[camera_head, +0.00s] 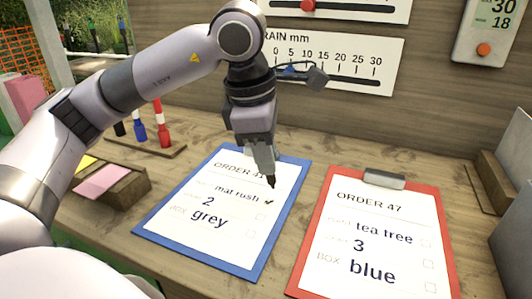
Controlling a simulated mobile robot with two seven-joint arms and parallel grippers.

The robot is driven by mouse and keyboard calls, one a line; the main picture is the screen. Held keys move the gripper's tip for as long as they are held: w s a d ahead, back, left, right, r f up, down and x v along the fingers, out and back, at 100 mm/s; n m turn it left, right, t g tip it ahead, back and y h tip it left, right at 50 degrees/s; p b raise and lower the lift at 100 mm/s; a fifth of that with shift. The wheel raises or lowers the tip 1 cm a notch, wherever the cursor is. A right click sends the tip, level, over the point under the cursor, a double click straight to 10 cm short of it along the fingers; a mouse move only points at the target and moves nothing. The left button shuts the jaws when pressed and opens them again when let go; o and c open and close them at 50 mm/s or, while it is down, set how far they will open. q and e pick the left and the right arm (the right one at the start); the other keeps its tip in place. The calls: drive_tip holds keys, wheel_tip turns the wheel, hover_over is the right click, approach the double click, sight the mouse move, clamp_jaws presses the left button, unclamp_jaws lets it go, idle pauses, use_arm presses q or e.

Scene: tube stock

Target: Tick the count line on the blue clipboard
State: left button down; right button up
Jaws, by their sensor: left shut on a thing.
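The blue clipboard (257,262) lies on the bench with a white sheet headed ORDER 41. Its top line reads "mat rush" and has a dark tick in its box (269,202). The count line shows 2 (208,201), and its box (260,217) is empty. The lowest line reads grey, with an empty box (250,234). My left gripper (263,158) is shut on a dark pen (271,182), tip down, above the sheet's upper right part. Whether the tip touches the paper I cannot tell. My right gripper is not in view.
A red clipboard (443,254) with ORDER 47 lies close on the right. A wooden rack (172,153) with colored markers stands at the left, behind a wooden block (128,190) with pink and yellow notes. A wall with a rain scale (345,62) is behind.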

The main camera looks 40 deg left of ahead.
use_arm(q)
drive_tip(key=shift+s+r+p, duration=0.15)
drive_tip(key=shift+p, duration=0.4)
drive_tip(key=s+m+p, duration=0.1)
drive_tip(key=m+p, duration=0.1)
drive_tip(key=s+f+m+p, duration=0.1)
drive_tip(key=m+p, duration=0.1)
drive_tip(key=s+m+h+p, duration=0.1)
drive_tip(key=s+p, duration=0.1)
drive_tip(key=shift+a+f+m+g, duration=0.25)
drive_tip(key=shift+a+m+g, duration=0.05)
drive_tip(key=shift+a+m, duration=0.1)
drive_tip(key=shift+f, duration=0.3)
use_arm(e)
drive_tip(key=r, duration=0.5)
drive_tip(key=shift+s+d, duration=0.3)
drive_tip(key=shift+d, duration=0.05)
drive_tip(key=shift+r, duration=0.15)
use_arm(q)
drive_tip(key=shift+f+b, duration=0.15)
drive_tip(key=shift+b, duration=0.25)
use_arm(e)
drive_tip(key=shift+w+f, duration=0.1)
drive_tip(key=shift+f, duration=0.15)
